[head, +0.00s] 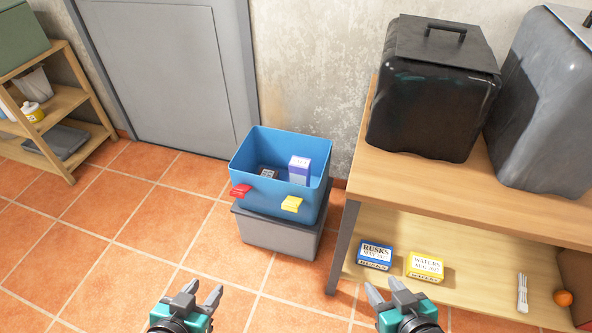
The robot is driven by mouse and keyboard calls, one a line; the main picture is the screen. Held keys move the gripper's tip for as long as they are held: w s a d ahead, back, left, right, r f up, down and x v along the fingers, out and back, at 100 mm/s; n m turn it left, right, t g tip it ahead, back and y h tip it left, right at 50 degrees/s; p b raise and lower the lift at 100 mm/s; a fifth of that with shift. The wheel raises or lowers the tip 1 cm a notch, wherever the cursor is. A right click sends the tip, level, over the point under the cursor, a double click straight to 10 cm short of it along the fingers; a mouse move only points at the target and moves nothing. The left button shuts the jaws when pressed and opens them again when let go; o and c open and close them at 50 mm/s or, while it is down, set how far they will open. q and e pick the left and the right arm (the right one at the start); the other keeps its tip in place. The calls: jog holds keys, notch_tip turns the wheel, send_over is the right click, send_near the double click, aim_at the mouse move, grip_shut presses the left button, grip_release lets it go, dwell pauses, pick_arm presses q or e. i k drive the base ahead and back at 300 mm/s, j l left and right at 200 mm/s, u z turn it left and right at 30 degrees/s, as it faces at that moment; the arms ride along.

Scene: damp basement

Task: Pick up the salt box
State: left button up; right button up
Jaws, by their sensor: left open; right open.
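A small purple box with a white top (299,169) stands upright in the blue bin (262,142), near its right side. Its lettering is too small to read, so I cannot tell for sure that it is the salt box. A dark, flat item with a pale top (268,173) lies beside it in the bin. My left gripper (203,291) is open and empty at the bottom of the head view, in front of and left of the bin. My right gripper (384,287) is open and empty, in front of the wooden shelf unit.
The wooden unit (420,193) at right holds dark containers above, and a blue RUSKS box (375,254) and yellow WAFERS box (425,267) below. Tiled floor is clear at left.

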aim_at(298, 168)
jog(key=i+j+z, duration=0.1)
jog(key=i+j, duration=0.35)
jog(key=j, duration=0.15)
jog(key=i+j+z, duration=0.15)
jog(key=i+j, duration=0.3)
jog(key=j, duration=0.25)
jog(key=i+j+z, duration=0.15)
jog(key=j, duration=0.2)
jog(key=i+j+z, duration=0.1)
jog(key=i+j, duration=0.15)
jog(key=j, duration=0.1)
